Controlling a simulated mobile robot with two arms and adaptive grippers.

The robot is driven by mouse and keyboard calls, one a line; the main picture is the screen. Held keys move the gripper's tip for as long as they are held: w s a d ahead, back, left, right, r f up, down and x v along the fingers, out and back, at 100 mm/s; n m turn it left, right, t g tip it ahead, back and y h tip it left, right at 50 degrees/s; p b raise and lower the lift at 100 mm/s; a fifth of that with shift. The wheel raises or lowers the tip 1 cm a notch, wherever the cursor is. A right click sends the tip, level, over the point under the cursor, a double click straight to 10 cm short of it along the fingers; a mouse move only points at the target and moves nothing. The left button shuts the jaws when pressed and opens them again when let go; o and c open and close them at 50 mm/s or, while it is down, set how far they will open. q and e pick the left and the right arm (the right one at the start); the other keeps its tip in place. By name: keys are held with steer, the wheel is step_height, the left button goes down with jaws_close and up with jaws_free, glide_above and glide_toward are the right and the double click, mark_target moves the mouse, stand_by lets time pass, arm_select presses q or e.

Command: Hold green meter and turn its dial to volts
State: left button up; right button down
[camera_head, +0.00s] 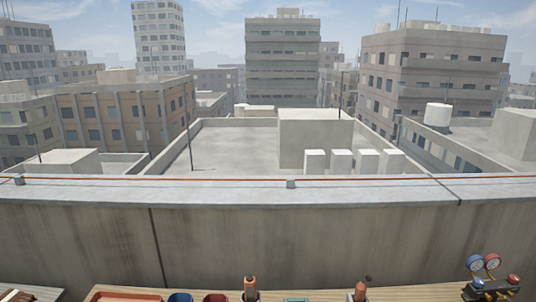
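No green meter or dial can be made out for certain in the head view. A thin green edge (295,299) shows at the very bottom of the picture, near the middle of the wooden bench. It is cut off by the frame, so I cannot tell whether it is the meter. Neither of my grippers is in view.
The wooden bench (425,292) runs along a concrete parapet (300,245). On it are an orange tray (127,297), blue (180,297) and red (215,298) round containers, two upright orange-topped objects (250,284) (361,290) and a gauge set (490,286). Rooftops lie beyond.

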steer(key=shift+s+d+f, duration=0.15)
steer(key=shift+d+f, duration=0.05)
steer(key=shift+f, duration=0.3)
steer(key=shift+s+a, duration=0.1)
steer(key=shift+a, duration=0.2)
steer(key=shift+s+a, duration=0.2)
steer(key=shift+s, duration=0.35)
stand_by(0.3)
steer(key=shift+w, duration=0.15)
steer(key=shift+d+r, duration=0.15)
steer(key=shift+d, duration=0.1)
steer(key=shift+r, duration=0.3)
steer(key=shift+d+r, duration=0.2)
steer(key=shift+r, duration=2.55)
